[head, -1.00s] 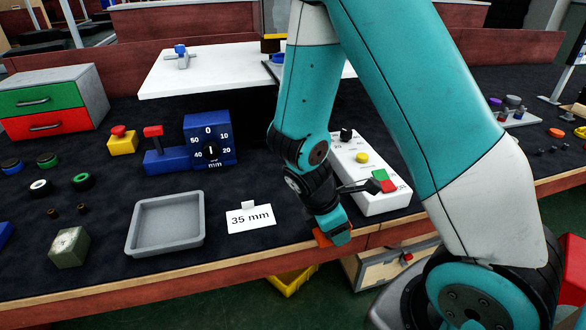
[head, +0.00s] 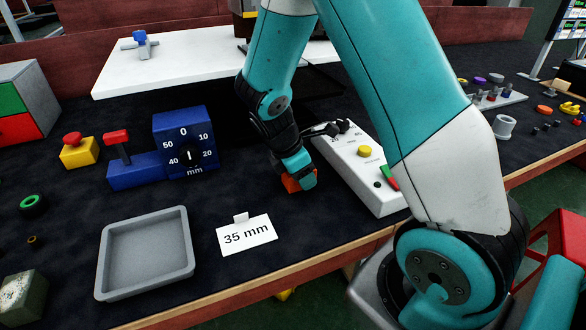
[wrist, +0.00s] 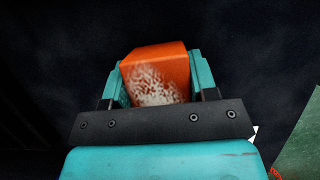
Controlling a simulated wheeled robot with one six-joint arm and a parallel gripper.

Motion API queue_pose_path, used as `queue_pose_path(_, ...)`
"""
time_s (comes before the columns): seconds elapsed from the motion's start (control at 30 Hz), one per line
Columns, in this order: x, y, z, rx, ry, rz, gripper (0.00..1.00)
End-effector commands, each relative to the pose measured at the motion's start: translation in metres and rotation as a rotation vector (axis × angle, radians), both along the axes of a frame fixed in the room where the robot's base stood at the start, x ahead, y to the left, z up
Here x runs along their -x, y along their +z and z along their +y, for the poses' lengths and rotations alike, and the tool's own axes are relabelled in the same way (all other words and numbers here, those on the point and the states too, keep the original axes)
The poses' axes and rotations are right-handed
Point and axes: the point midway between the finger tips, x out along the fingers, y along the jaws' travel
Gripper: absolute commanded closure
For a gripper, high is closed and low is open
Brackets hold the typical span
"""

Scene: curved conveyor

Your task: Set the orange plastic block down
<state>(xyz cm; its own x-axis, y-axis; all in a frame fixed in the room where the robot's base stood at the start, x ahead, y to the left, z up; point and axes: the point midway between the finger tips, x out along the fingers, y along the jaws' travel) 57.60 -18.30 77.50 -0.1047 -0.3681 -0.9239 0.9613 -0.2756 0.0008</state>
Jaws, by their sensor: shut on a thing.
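The orange plastic block (wrist: 158,70) is between the two teal fingers of my gripper (wrist: 160,82) in the wrist view. Its near face has a worn, whitish patch. In the head view the orange block (head: 291,182) shows at the tip of my gripper (head: 298,177), partly hidden by a finger. My gripper is shut on it, low over the dark table mat, between the 35 mm card and the white control box. I cannot tell whether the block touches the mat.
A grey tray (head: 108,262) and the 35 mm card (head: 247,236) lie at the front. A blue gauge (head: 185,140) stands left of my gripper. A white control box (head: 352,165) is close on the right. The mat between gauge and card is clear.

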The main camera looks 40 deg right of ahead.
Motion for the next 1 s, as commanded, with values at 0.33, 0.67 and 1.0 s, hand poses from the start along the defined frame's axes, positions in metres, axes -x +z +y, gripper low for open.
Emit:
queue_pose_path(0.33, -0.0053, -0.0016, -0.0038, 0.001, -0.001, 0.0, 0.73)
queue_pose_path(0.67, -0.0053, -0.0052, -0.0029, 0.0, 0.001, 0.0, 0.24)
queue_pose_path(1.0, -0.0049, -0.002, -0.0042, 0.0, -0.002, -0.001, 0.22)
